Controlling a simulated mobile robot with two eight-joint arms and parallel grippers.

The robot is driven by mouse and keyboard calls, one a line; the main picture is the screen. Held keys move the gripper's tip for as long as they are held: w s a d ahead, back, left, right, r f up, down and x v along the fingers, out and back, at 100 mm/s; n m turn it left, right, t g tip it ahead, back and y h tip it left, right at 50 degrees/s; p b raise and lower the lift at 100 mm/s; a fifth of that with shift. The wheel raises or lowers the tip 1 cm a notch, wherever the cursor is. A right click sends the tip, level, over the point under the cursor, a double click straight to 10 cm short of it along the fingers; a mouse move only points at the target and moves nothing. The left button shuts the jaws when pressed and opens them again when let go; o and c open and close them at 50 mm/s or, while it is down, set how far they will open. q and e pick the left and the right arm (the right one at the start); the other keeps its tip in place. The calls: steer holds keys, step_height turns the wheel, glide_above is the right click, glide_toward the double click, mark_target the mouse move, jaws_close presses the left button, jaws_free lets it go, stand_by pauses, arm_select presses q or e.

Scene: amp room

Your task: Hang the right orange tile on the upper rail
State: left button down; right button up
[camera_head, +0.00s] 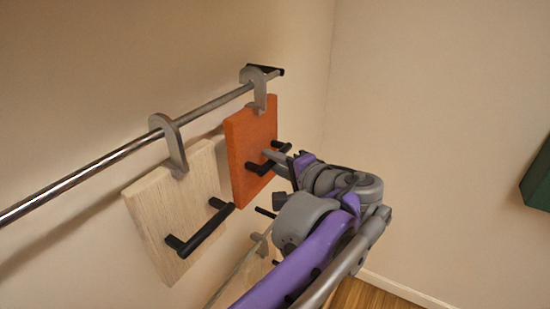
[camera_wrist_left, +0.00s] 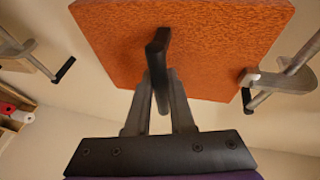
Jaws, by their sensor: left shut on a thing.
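An orange tile (camera_head: 245,143) with a grey hook (camera_head: 259,97) on top is at the far right end of the upper rail (camera_head: 95,166). Its hook overlaps the rail near the black end cap; I cannot tell if the rail bears it. My left gripper (camera_head: 273,158) is shut on the tile's black handle. In the left wrist view the orange tile (camera_wrist_left: 220,45) fills the top, and the gripper fingers (camera_wrist_left: 160,85) close around its black handle (camera_wrist_left: 157,50). My right gripper is not in view.
A pale wooden tile (camera_head: 170,215) hangs by its grey hook from the upper rail, left of the orange one. Another pale tile (camera_head: 252,270) is lower down, partly hidden by my arm. A dark green object (camera_head: 537,180) is at the right edge.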

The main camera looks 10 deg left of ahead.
arm_select(q)
steer(key=shift+f, duration=0.3)
steer(key=c, duration=0.7)
jaws_free()
